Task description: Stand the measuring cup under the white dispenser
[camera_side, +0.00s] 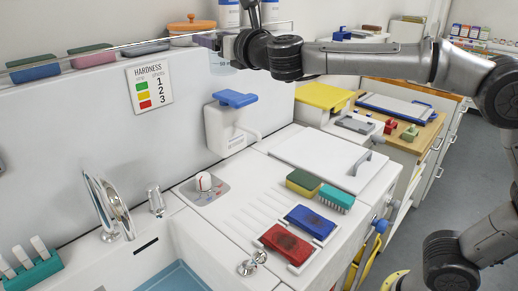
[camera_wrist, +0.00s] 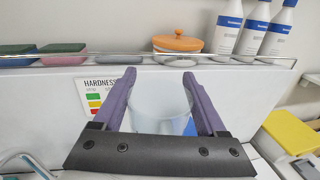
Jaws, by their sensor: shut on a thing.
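My gripper (camera_wrist: 160,85) is shut on the measuring cup (camera_wrist: 160,108), a clear, pale bluish cup seen between the two purple fingers in the wrist view. In the side view my gripper (camera_side: 207,40) is high by the shelf, with the cup (camera_side: 222,62) partly hidden by the arm. The white dispenser (camera_side: 226,128) with a blue lever (camera_side: 235,99) is on the wall panel below the cup, its pale spout pointing toward the counter. The cup is well above it, not under it. A blue part (camera_wrist: 191,127) shows behind the cup in the wrist view.
A shelf with a rail (camera_side: 130,48) holds coloured sponges, an orange-lidded pot (camera_side: 192,24) and white bottles (camera_wrist: 228,28).

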